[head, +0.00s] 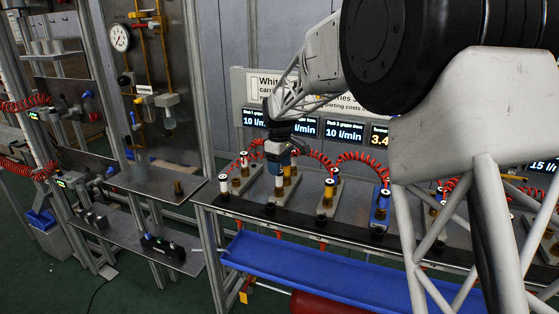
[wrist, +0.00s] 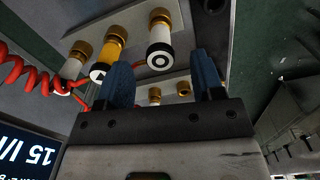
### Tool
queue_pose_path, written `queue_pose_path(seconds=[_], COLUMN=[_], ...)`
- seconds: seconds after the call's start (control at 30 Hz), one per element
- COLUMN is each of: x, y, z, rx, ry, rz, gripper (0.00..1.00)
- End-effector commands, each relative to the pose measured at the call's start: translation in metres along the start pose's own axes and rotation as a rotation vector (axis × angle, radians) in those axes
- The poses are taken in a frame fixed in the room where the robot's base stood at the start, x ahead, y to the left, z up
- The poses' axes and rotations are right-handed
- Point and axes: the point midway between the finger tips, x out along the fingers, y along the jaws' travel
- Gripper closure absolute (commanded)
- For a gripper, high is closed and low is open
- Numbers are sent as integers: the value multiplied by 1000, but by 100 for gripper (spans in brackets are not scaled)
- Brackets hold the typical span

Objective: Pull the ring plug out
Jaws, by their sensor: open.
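The ring plug (wrist: 159,36) is a white cylinder with black bands and a black ring mark on its end face, seated in a brass fitting on a grey plate. My gripper (wrist: 162,66) is open, its two blue fingers apart on either side of the plug's end in the wrist view. I cannot tell whether either finger touches it. In the head view my gripper (head: 278,160) points down above a white-topped plug (head: 279,181) on the bench. A neighbouring plug with a black pointed mark (wrist: 98,72) sits left of the fingers in the wrist view, in a yellow-brass fitting.
Red coiled hoses (head: 322,160) run behind the row of stations. Similar plugs stand on both sides, including a white one (head: 224,184) to the left and a blue block (head: 380,206) to the right. A blue trough (head: 320,275) hangs below the bench edge.

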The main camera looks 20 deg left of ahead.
Motion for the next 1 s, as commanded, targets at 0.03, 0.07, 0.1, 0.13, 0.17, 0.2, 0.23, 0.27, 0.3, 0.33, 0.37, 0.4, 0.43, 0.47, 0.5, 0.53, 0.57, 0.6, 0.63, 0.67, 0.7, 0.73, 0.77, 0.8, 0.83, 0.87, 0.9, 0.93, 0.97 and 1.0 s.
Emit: queue_pose_path(seconds=[0.03,0.07,0.1,0.13,0.17,0.2,0.23,0.27,0.3,0.33,0.37,0.4,0.43,0.47,0.5,0.53,0.57,0.6,0.63,0.67,0.7,0.73,0.77,0.8,0.83,0.87,0.9,0.93,0.97,1.0], x=[6,10,14,17,21,25,29,32,37,40,42,46,48,50,52,54,55,56,56,57,57,57,57,57,57,57,57,57,57,57], y=[0,0,0,0,0,0,0,0,0,0,0,0,0,0,0,0,0,0,0,0,0,0,0,0,0,0,0,0,0,0], z=[0,0,0,0,0,0,0,0,0,0,0,0,0,0,0,0,0,0,0,0,0,0,0,0,0,0,0,0,0,0], rx=[0,0,0,0,0,0,0,0,0,0,0,0,0,0,0,0,0,0,0,0,0,0,0,0,0,0,0,0,0,0], ry=[-1,0,0,0,0,0,0,0,0,0,-1,-1,0,0,0,0,0,0,0,0,0,1,1,1,1,1,1,1,1,1], rz=[-1,0,0,0,0,0,0,0,0,0,-1,-1,-1,0,0,0,0,0,0,0,0,1,1,1,1,1,1,1,1,1], gripper=[39,39,39,39,39,39,39,39,39,39,39,39,39,39,39,39,39,39,39,39,39,39,39,39,39,39,39,40,45,51])
